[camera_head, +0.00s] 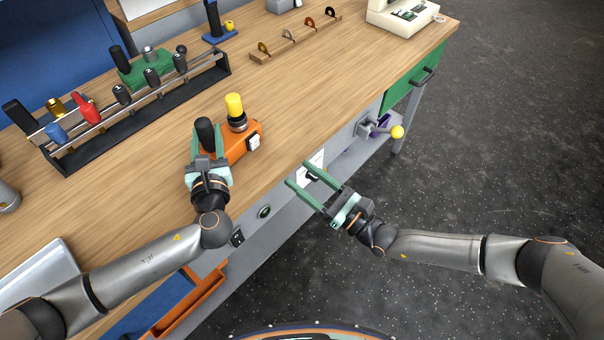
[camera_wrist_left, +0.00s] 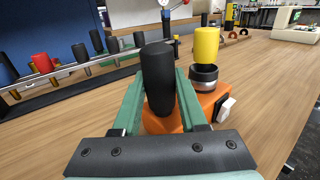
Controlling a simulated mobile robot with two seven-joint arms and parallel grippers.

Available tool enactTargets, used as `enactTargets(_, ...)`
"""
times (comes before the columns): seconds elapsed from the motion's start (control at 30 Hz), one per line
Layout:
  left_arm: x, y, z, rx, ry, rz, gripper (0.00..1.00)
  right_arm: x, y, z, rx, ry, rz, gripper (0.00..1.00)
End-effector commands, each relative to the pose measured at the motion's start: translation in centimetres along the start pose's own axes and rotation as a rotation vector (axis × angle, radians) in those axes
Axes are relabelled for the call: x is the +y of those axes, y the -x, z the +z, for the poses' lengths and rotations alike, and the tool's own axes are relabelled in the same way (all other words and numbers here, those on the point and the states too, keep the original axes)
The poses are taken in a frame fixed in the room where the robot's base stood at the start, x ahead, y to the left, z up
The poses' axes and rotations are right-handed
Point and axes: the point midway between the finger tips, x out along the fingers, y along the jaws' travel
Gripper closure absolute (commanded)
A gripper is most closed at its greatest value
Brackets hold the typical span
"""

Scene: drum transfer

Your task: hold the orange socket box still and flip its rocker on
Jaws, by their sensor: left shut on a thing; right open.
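The orange socket box (camera_head: 243,143) sits on the wooden bench near its front edge. A black-handled tool (camera_head: 205,132) and a yellow-topped tool (camera_head: 235,108) stand upright in it. The white rocker (camera_head: 254,142) is on the box's right-hand side; it also shows in the left wrist view (camera_wrist_left: 226,109). Its on or off position is too small to tell. My left gripper (camera_head: 208,146) is shut, its green fingers on either side of the black-handled tool (camera_wrist_left: 158,80) at the box. My right gripper (camera_head: 299,174) is open and empty, off the bench's front edge, to the right of the box.
A tool rack (camera_head: 130,105) with several coloured handles stands behind the box to the left. A wooden strip with hooks (camera_head: 295,40) and a beige device (camera_head: 398,16) are farther back. The bench right of the box is clear. A yellow-knobbed vise (camera_head: 378,129) is on the front.

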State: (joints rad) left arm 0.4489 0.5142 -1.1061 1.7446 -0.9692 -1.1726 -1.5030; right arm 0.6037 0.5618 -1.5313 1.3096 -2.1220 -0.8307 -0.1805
Motion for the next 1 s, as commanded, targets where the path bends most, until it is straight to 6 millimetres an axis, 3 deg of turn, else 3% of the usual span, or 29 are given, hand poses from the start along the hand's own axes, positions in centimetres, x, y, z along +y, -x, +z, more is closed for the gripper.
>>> enactTargets(0.1,0.0,0.0,0.0,0.001,0.000,-0.001,1.00,0.0,0.0,0.0,0.000,0.000,0.000,0.38)
enactTargets(0.13,0.0,0.0,0.0,0.001,0.000,-0.001,0.57,0.0,0.0,0.0,0.000,0.000,0.000,0.38)
enactTargets(0.43,0.0,0.0,0.0,0.001,0.000,0.000,0.23,0.0,-0.1,0.0,0.000,0.000,0.000,0.38)
enactTargets(0.77,0.0,0.5,-0.1,0.001,0.000,-0.002,0.23,0.0,-0.1,0.0,0.000,0.000,0.000,0.38)
enactTargets(1.0,0.0,4.5,-0.2,0.005,0.001,-0.002,0.23,0.0,-0.1,0.0,0.000,0.000,0.000,0.38)
